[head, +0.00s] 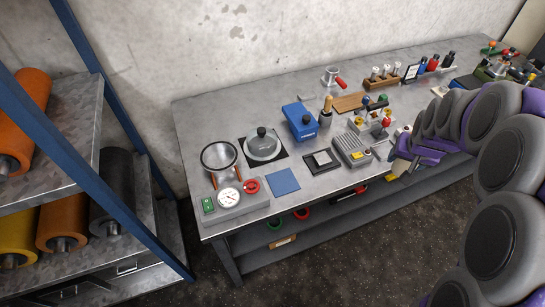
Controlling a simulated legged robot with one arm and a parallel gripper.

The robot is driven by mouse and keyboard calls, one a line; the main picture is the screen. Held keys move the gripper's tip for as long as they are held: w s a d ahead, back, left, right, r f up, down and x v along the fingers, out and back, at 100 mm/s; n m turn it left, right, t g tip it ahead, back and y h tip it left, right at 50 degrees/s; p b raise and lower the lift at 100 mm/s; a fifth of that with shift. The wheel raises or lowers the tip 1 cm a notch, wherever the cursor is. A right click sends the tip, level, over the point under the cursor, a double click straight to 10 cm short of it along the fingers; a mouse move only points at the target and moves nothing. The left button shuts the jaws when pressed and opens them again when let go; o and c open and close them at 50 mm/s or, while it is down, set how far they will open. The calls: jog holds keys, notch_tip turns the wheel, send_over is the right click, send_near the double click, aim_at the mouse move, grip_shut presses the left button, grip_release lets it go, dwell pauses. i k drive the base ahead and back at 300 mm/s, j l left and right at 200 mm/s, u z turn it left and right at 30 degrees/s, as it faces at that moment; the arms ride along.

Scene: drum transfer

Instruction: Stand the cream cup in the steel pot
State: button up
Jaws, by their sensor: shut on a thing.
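An open, round steel pot (220,158) with a dark rim stands at the left end of the bench; I see no cup in it. My gripper (404,152) is at the end of my purple and grey arm, over the bench's front edge at the right, well away from the pot. It is shut on a small pale thing (402,168) that looks like the cream cup. The cup's shape and tilt are hard to tell, as the gripper partly hides it.
A grey lid (262,145) lies right of the pot, and a gauge box (230,199) stands before it. A rack of rollers (60,180) is at left.

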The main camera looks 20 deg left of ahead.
aim_at(219, 162)
jog(key=i+j+u, duration=0.2)
jog(key=j, duration=0.15)
jog(key=j+u, duration=0.15)
jog(key=j, duration=0.25)
jog(key=i+j+u, duration=0.2)
jog(key=j, duration=0.15)
jog(key=i+j+u, duration=0.2)
jog(key=k+j, duration=0.1)
